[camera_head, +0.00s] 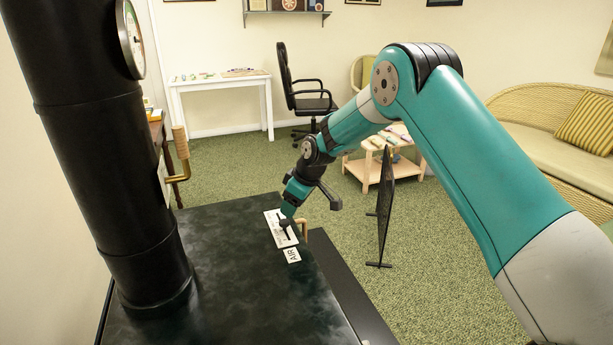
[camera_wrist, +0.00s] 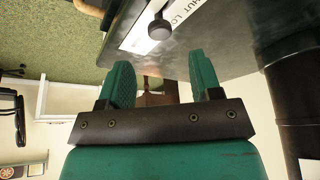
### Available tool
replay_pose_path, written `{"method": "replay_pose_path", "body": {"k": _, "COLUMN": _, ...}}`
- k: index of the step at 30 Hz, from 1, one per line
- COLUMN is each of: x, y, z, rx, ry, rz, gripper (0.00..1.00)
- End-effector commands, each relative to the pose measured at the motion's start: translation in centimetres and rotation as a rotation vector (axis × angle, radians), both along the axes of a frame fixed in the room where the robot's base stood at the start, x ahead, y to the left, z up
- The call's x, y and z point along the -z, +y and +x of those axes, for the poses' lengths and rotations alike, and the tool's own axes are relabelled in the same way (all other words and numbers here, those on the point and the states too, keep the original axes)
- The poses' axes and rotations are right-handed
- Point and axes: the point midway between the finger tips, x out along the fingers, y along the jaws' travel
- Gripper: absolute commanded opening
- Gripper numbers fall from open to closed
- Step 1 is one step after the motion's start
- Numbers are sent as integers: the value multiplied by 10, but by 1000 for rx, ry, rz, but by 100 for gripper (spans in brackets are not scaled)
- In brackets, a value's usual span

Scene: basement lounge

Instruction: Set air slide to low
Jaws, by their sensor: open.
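The air slide is a white plate (camera_head: 271,219) with a dark slot and a dark round knob (camera_head: 285,223), set on the black stove top (camera_head: 232,262). A white label reading AIR (camera_head: 292,255) lies at its near end. My gripper (camera_head: 288,211) is over the plate, close to the knob, and partly covers it. In the wrist view the plate (camera_wrist: 137,36) shows part of its lettering, "HUT" and "LO". The knob (camera_wrist: 159,30) is ahead of my open green fingers (camera_wrist: 163,75), with nothing between them. The knob's exact setting is hard to read.
A thick black stovepipe (camera_head: 115,170) rises from the stove top at the left. A brass handle (camera_head: 304,230) sticks out beside the plate. A dark standing screen (camera_head: 385,205) is on the green carpet to the right, with a low wooden table (camera_head: 362,172) behind.

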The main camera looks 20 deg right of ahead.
Motion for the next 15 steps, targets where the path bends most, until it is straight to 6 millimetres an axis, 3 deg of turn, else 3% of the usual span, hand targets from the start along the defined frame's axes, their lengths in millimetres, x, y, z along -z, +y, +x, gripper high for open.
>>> {"method": "replay_pose_path", "body": {"k": 6, "x": -55, "y": -15, "z": -16, "rx": 0, "ry": -4, "rz": 0, "gripper": 58}}
{"method": "replay_pose_path", "body": {"k": 15, "x": -99, "y": -28, "z": -30, "rx": -2, "ry": -1, "rz": 1, "gripper": 58}}
